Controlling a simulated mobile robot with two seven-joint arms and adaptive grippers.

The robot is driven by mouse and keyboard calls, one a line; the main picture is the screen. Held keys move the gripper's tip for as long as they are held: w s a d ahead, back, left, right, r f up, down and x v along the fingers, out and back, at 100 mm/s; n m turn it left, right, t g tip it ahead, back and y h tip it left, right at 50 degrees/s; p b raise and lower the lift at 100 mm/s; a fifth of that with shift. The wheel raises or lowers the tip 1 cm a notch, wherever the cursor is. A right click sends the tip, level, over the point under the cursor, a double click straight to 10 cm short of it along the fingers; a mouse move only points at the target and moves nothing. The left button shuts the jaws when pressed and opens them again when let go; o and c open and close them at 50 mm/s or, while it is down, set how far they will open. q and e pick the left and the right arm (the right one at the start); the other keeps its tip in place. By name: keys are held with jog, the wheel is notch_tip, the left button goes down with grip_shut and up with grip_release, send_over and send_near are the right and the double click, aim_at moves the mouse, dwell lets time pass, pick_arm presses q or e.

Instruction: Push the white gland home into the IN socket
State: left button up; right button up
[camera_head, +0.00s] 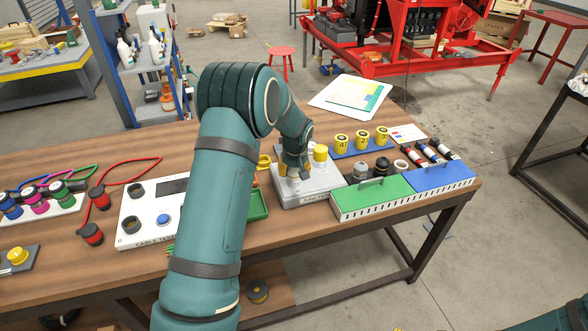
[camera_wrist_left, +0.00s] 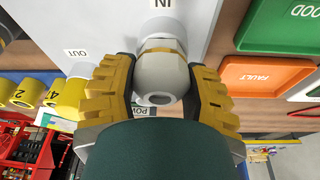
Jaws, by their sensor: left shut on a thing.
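The white gland (camera_wrist_left: 160,78) sits between the yellow fingers of my left gripper (camera_wrist_left: 158,90) in the left wrist view. The gripper is shut on it. The gland's far end points at the grey junction box (camera_wrist_left: 105,25), at the face marked IN. The IN socket itself is hidden by the gland, and I cannot tell how deep the gland sits. In the head view, my left gripper (camera_head: 293,172) is over the left part of the junction box (camera_head: 312,196), and the gland is mostly hidden. Only yellow slivers at the bottom edge may be my right gripper.
A yellow-capped fitting (camera_head: 320,153) stands on the box's far side. The green and blue case (camera_head: 385,198) is close on the right. A green tray (camera_head: 258,206) and the cable tester (camera_head: 135,212) lie to the left. Numbered yellow caps (camera_head: 361,139) stand behind.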

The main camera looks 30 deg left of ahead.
pick_arm(q)
jog(key=o, duration=1.3)
jog(key=shift+o, duration=0.2)
jog(key=v, duration=1.2)
